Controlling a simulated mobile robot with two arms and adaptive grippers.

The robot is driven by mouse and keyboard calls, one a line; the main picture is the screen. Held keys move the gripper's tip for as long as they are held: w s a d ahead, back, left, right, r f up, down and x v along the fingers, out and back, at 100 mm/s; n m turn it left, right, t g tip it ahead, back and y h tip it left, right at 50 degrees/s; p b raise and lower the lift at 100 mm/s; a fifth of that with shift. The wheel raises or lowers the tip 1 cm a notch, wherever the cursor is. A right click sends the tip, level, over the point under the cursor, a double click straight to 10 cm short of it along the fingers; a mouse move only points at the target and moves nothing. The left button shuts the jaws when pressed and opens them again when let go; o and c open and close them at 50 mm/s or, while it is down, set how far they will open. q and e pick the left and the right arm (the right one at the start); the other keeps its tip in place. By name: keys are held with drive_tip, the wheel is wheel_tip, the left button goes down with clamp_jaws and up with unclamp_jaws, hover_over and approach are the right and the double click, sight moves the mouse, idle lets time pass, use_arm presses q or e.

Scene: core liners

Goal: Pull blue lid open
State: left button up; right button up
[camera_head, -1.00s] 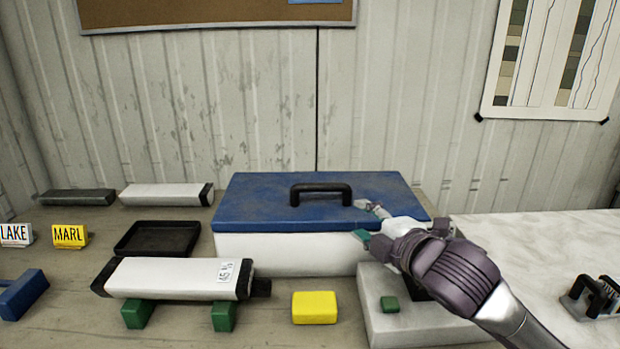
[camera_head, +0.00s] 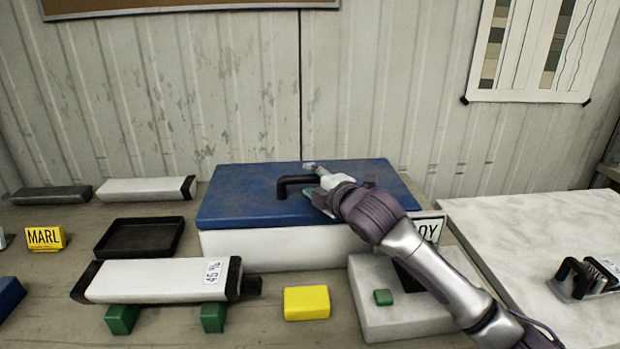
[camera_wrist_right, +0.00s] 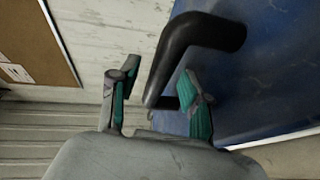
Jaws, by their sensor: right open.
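The blue lid (camera_head: 240,203) lies flat and closed on a white box (camera_head: 270,242) at the centre of the bench. A black handle (camera_head: 290,183) stands on top of the lid. My right gripper (camera_head: 314,180) is open at the right end of the handle and hides that end. In the right wrist view the handle (camera_wrist_right: 192,42) runs between the two teal-padded fingers of the gripper (camera_wrist_right: 160,100), and I cannot tell whether they touch it. The blue lid (camera_wrist_right: 280,70) fills the right of that view. My left gripper is not in view.
A white core liner (camera_head: 150,280) lies on green blocks, front left. A black tray (camera_head: 140,237) sits behind it. The metal wall (camera_head: 220,100) rises close behind.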

drive_tip(key=shift+w+a+f, duration=0.15)
drive_tip(key=shift+w+a, duration=0.15)
drive_tip(key=shift+w, duration=0.3)
clamp_jaws()
